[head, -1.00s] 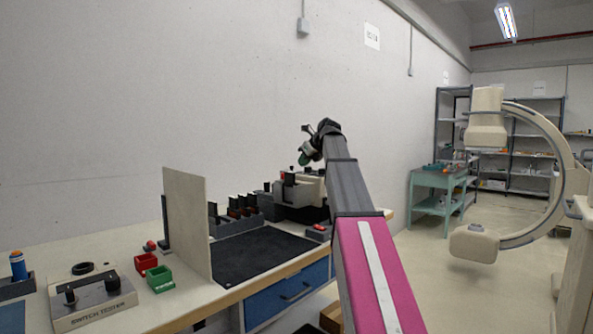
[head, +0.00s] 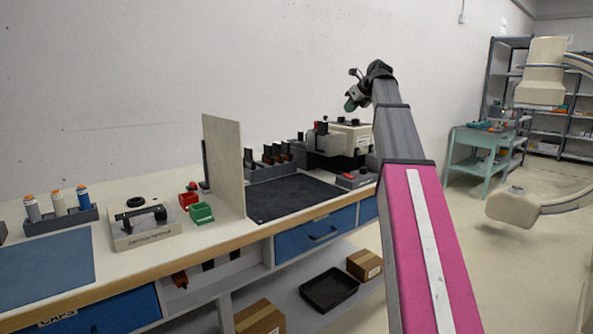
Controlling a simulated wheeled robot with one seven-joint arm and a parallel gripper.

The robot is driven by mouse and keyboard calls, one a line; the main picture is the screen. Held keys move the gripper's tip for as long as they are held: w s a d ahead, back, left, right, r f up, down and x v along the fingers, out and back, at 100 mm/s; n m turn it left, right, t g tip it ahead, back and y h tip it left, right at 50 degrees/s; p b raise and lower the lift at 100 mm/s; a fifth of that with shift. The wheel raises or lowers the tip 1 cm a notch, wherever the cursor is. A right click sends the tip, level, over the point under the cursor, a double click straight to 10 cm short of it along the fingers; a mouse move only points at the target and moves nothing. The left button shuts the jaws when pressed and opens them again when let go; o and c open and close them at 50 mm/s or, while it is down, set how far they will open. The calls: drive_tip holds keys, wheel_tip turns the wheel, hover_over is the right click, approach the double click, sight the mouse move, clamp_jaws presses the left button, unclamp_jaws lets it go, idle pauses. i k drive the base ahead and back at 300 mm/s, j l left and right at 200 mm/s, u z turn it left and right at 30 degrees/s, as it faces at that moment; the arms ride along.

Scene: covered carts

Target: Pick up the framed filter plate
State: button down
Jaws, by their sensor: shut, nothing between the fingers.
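I cannot single out the framed filter plate for certain. Several upright dark plates, some brownish at the base, stand in a grey rack (head: 268,168) at the back of the bench, right of a beige divider panel (head: 222,165). They are too small to tell whether one is the framed filter plate. My gripper (head: 352,88) is small in the head view, at the end of my raised arm, near the wall and above the bench's right end. It is shut and empty, apart from everything on the bench.
A black mat (head: 290,197) lies clear before the rack. A beige machine (head: 350,138) stands on the right. Left of the divider are a switch tester (head: 147,232), red bin (head: 188,198), green bin (head: 201,213) and capped cylinders (head: 58,204). A black tray (head: 330,290) sits below.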

sight(321, 126)
drive_tip(key=k+l, duration=0.65)
drive_tip(key=l, duration=0.1)
